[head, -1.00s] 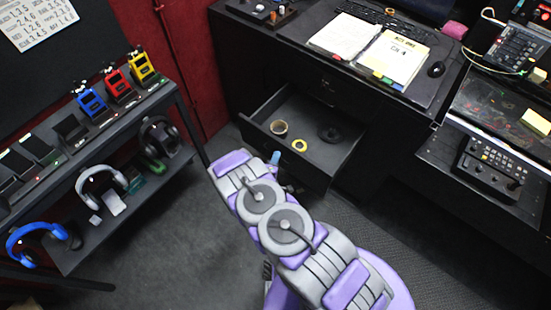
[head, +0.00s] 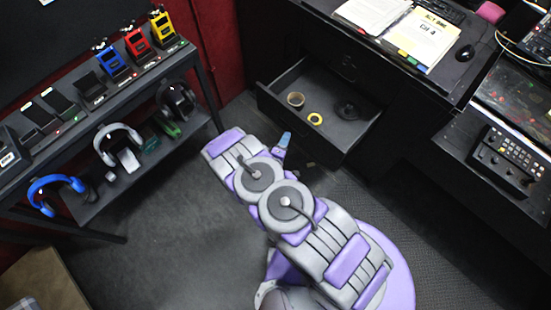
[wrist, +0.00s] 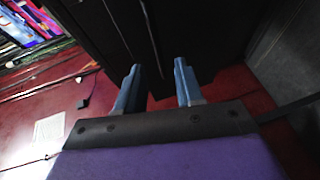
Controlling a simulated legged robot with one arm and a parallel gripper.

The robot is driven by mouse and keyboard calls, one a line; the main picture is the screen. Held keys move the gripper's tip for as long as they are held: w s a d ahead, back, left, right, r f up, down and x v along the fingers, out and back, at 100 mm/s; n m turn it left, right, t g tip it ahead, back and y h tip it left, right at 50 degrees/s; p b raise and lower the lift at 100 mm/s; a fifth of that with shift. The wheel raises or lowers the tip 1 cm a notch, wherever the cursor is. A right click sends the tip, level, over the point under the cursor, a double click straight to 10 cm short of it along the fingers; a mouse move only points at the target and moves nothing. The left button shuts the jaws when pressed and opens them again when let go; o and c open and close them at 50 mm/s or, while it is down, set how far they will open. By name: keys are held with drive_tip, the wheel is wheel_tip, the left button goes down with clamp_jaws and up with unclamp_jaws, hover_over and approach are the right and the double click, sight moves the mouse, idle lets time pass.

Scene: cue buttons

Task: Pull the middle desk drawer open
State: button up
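A black desk drawer (head: 345,131) stands pulled out in the head view, with a cup-like round item (head: 296,99), a yellow ring (head: 315,119) and a dark roll (head: 347,110) inside. A closed front with a handle (head: 348,62) shows above it. My gripper (head: 284,141) is just in front of and below the open drawer's front, mostly hidden by my purple and grey arm. In the wrist view my gripper (wrist: 157,88) has its two blue-grey fingers apart with nothing between them. Dark panels lie beyond the fingertips; whether they touch is unclear.
The desk top holds papers (head: 420,40) and a mouse (head: 465,52). A shelf rack (head: 100,190) with headphones and coloured devices stands at the left. A lower surface with a control box (head: 505,160) is at the right. Open floor (head: 170,230) lies left of my arm.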

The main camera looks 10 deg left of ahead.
drive_tip(key=p+v, duration=0.1)
drive_tip(key=v, duration=1)
drive_tip(key=shift+s+a+f, duration=0.1)
drive_tip(key=shift+f, duration=0.05)
drive_tip(key=w+a+r+m+g+y, duration=0.3)
drive_tip(key=w+a+r+m+g, duration=0.2)
drive_tip(key=a+r+m+g, duration=0.4)
drive_tip(key=s+d+r+m+g+y, duration=0.1)
drive_tip(key=s+d+r+g+y, duration=0.15)
drive_tip(key=r, duration=0.85)
drive_tip(key=s+d+r+g+y, duration=0.1)
drive_tip(key=d+r+g+y, duration=0.15)
drive_tip(key=r, duration=0.85)
drive_tip(key=s+d+r+m+g+h, duration=0.1)
drive_tip(key=s+d+r+m+h, duration=0.1)
drive_tip(key=s+d+r, duration=0.5)
drive_tip(key=s+d+r+m+g+h, duration=0.2)
drive_tip(key=s+d+r, duration=0.5)
drive_tip(key=s+d, duration=0.9)
drive_tip(key=shift+s, duration=0.8)
